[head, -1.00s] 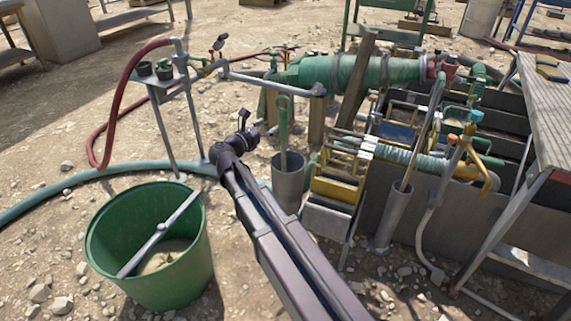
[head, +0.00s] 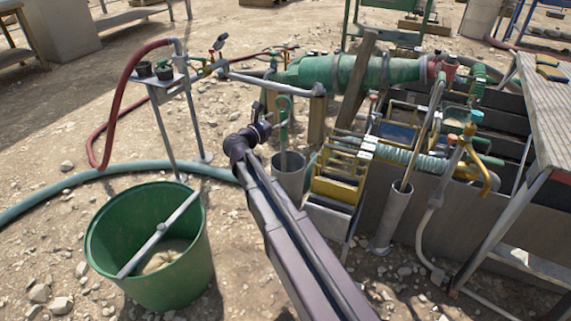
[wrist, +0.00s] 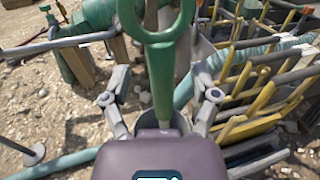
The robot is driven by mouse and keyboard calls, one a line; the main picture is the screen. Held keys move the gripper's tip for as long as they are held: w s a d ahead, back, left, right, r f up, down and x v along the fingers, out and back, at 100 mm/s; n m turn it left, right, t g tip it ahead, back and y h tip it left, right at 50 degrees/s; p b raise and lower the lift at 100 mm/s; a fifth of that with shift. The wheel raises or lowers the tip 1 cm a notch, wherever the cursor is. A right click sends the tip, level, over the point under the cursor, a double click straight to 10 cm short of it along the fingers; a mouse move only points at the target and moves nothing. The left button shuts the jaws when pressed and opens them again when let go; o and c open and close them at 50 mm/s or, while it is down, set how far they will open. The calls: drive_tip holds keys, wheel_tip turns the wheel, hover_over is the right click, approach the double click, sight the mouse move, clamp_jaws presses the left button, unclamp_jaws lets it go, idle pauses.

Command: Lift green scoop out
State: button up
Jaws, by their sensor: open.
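The green scoop (head: 284,118) stands upright in a grey tube holder (head: 288,177), its looped handle above the rim. The lower part of the scoop is hidden inside the holder. In the wrist view the green scoop (wrist: 161,70) runs down the middle, with its ring at the top edge. My gripper (head: 264,122) is at the left side of the scoop's handle in the head view. In the wrist view my gripper (wrist: 160,98) is open, with one finger on each side of the shaft. Neither finger visibly touches it.
A yellow rack (head: 338,175) stands just right of the holder. Another grey tube (head: 393,215) with a rod stands further right. A green bucket (head: 190,275) with a bar across it is at front left. A small stand (head: 160,82) with a red hose is behind left.

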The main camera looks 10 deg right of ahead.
drive_tip(key=shift+x, duration=1.45)
clamp_jaws()
